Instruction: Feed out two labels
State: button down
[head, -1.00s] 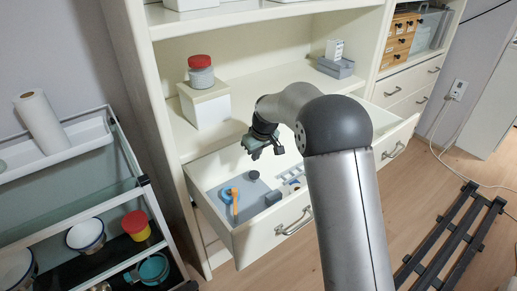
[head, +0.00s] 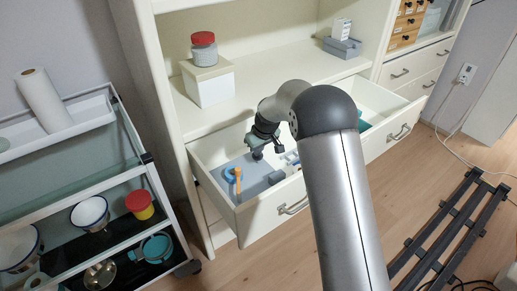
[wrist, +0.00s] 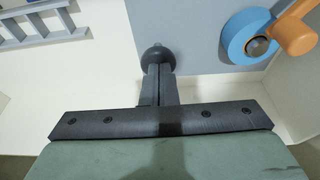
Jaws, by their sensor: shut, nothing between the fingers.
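A flat grey-blue board (head: 262,185) lies in the open drawer (head: 248,222). On it are a blue ring-shaped part (wrist: 247,36) with an orange handle (wrist: 292,30) and a round dark grey knob (wrist: 158,55). My gripper (head: 257,154) points down into the drawer over the board. In the wrist view its narrow fingers (wrist: 158,72) are together and empty, with their tips at the knob. I cannot tell whether they touch it. No label is clearly visible.
A grey rack-like piece (wrist: 40,22) lies beside the board. Above are a shelf with a white box (head: 208,82), a red-lidded jar (head: 204,50) and a grey holder (head: 342,47). A cart (head: 150,160) with cups stands at left.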

jog(key=shift+f, duration=0.8)
jog(key=shift+r, duration=0.1)
jog(key=shift+s, duration=0.1)
notch_tip(320, 180, up, 6)
jog(key=shift+f+p, duration=0.15)
jog(key=shift+p, duration=1.1)
jog(key=v, duration=0.8)
jog(key=shift+d+r, duration=0.15)
jog(key=shift+r, duration=0.1)
jog(key=shift+s, duration=0.1)
